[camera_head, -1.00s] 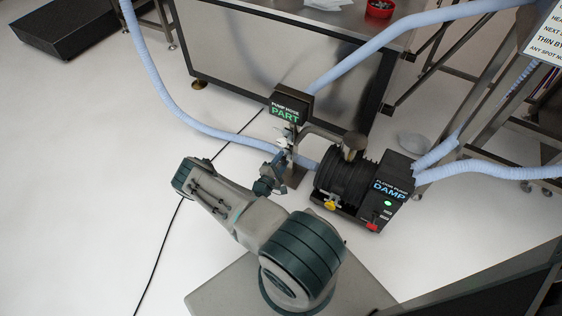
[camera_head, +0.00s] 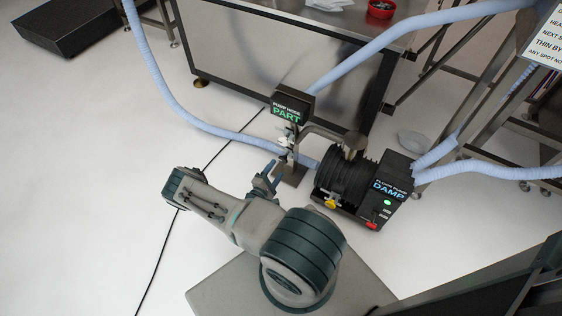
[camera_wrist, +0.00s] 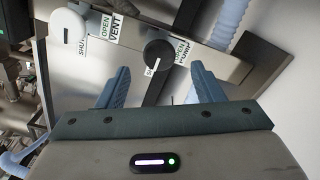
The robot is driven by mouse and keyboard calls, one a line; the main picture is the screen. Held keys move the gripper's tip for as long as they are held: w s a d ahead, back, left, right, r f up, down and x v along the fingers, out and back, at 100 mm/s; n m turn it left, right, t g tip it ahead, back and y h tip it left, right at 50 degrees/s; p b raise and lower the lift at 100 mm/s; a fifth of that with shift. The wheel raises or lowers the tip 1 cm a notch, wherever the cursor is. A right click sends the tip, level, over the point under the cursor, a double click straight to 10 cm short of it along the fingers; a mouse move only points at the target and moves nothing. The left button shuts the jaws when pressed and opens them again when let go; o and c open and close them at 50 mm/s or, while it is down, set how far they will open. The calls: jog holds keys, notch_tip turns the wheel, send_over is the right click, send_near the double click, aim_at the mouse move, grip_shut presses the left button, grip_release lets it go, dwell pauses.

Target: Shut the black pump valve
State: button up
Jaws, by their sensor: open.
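The black pump valve (camera_wrist: 158,53) shows in the wrist view as a round black knob on a metal plate. Labels reading OPEN PUMP and partly SHUT sit beside it; which one its pointer faces I cannot tell for sure. A white vent valve (camera_wrist: 68,27) with OPEN VENT and SHUT labels is to its left. My gripper (camera_wrist: 160,70) is open, with one blue finger on each side below the black knob, apparently not touching it. In the head view my gripper (camera_head: 267,178) is just left of the valve post (camera_head: 291,165); the knob is too small to make out there.
Pale blue hoses (camera_head: 205,128) run across the floor behind. A steel table (camera_head: 280,50) stands at the back.

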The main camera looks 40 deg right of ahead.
jog(key=p+v, duration=0.1)
jog(key=v, duration=0.6)
jog(key=shift+s+a, duration=0.15)
jog(key=w+a+r+m+g+y+p, duration=0.1)
jog(key=a+r+m+g+y+p, duration=0.35)
jog(key=r, duration=1.75)
jog(key=w+a+r+m+g+y+p, duration=0.2)
jog(key=r+m+g+p, duration=0.45)
jog(key=r, duration=1.55)
jog(key=s+a+r+t+y+p, duration=0.2)
jog(key=s+r+p, duration=0.3)
jog(key=r, duration=0.8)
jog(key=s+a+r+t+y+p, duration=0.2)
jog(key=s+a+r+y+p, duration=0.2)
jog(key=r, duration=0.9)
jog(key=s+a+r+n+t+y+p, duration=0.1)
jog(key=s+a+r+t+y+p, duration=0.1)
jog(key=s+r+p, duration=0.5)
notch_tip(320, 180, up, 6)
jog(key=shift+a+r+t+y+p, duration=0.1)
jog(key=shift+a+t+y+p, duration=0.3)
jog(key=shift+a+y+p, duration=0.55)
